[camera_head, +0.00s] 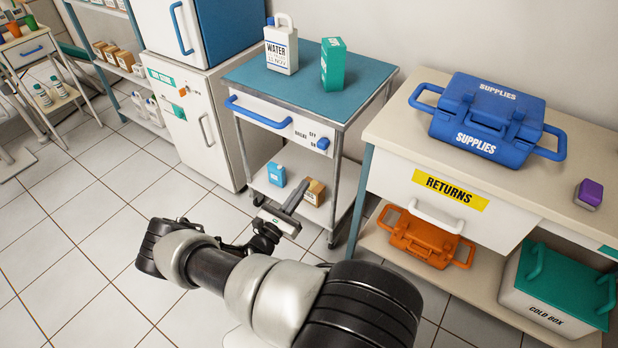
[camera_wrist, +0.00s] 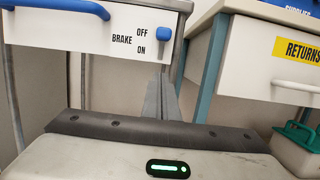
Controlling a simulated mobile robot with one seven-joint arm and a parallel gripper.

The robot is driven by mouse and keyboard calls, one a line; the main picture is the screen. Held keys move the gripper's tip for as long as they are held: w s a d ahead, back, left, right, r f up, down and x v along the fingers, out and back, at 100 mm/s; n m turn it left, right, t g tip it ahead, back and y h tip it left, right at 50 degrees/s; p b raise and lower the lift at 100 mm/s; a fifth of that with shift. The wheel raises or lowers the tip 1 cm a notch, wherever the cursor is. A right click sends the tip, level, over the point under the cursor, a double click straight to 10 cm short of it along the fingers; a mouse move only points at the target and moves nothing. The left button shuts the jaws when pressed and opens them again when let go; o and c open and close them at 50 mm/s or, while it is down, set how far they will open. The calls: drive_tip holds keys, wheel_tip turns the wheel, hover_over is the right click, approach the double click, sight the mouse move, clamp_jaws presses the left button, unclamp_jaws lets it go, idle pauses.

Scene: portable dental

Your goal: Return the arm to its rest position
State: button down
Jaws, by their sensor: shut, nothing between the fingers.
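My gripper (camera_head: 290,205) is in the middle of the head view, at the end of my arm, in front of the teal-topped cart (camera_head: 240,77). Its fingers are shut together with nothing between them. In the wrist view, the closed fingers (camera_wrist: 161,98) point away toward the space between the cart and the returns counter (camera_wrist: 228,6). The cart's blue brake lever (camera_wrist: 164,38) is above the fingers, beside the words OFF and ON, and stands apart from them. The lever also shows in the head view (camera_head: 323,143).
A water jug (camera_head: 281,50) and a green box (camera_head: 333,64) stand on the cart. A blue supplies case (camera_head: 487,118) and a purple item (camera_head: 589,194) sit on the counter. An orange case (camera_head: 426,238) and a cold box (camera_head: 556,290) are below.

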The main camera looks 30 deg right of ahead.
drive_tip(key=shift+s+a+f, duration=0.1)
drive_tip(key=shift+a, duration=0.15)
idle(0.4)
drive_tip(key=s+a+r+m+g+y, duration=0.25)
drive_tip(key=r+m+g, duration=0.2)
drive_tip(key=r, duration=0.25)
drive_tip(key=s+a+r+m+g+y, duration=0.1)
drive_tip(key=s+r+m+g+y, duration=0.15)
drive_tip(key=r+m, duration=0.35)
drive_tip(key=s+a+r+m+g+y, duration=0.2)
drive_tip(key=r+m+g+y, duration=0.1)
drive_tip(key=r+m+g, duration=0.3)
drive_tip(key=s+a+r+m+t+y, duration=0.3)
drive_tip(key=s+a+r+t+y, duration=0.35)
drive_tip(key=r, duration=0.55)
drive_tip(key=s+a+r+m+t+y, duration=0.3)
drive_tip(key=s+a+r+t+y, duration=0.15)
drive_tip(key=s+a+r, duration=0.5)
wheel_tip(320, 180, up, 26)
drive_tip(key=w+p, duration=0.2)
drive_tip(key=p, duration=2.2)
drive_tip(key=shift+a+f, duration=0.15)
